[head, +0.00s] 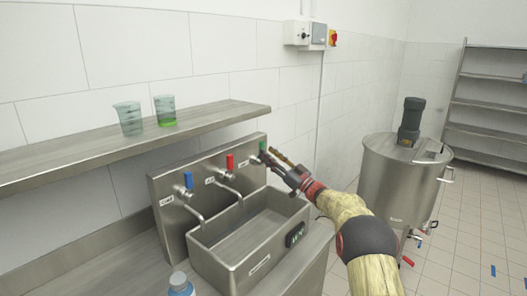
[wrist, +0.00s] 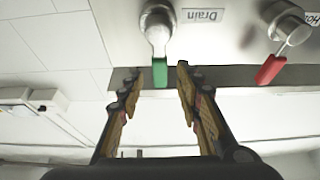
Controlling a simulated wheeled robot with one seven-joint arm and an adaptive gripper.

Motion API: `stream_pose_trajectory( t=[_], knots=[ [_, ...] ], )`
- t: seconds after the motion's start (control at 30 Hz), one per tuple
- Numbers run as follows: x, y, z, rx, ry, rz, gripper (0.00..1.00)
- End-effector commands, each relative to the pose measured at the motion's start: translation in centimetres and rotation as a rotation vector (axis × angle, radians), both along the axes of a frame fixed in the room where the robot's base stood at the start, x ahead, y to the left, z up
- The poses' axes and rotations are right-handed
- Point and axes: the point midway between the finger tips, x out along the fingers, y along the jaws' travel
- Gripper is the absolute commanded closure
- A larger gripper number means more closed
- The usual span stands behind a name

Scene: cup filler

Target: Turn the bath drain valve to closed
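The drain valve has a green lever (head: 262,147) at the right end of the steel back panel. In the wrist view the green lever (wrist: 160,74) hangs from a round metal hub, beside a label reading "Drain" (wrist: 203,15). My gripper (head: 271,156) is at the lever. In the wrist view my gripper (wrist: 158,72) is open, with one finger on each side of the lever tip. Gaps show on both sides, so the fingers do not appear to touch it. The bath (head: 292,208) is a steel basin below the panel.
A red-handled valve (head: 230,161) and a blue-handled valve (head: 188,181) with spouts stand left of the drain valve. A shelf (head: 230,112) with two beakers runs above. A bottle (head: 180,285) stands at the front. A steel tank (head: 395,185) stands right of my arm.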

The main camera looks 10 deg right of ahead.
Motion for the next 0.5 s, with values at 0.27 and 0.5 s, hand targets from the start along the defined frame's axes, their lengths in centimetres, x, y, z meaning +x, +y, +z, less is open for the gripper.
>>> stream_pose_trajectory(
  t=[0.27,0.5],
  knots=[
    [-2.1,-1.5,-1.1,-0.001,0.0,0.0,0.65],
    [-2.2,-1.6,-1.2,-0.001,0.001,0.0,0.65]
  ],
)
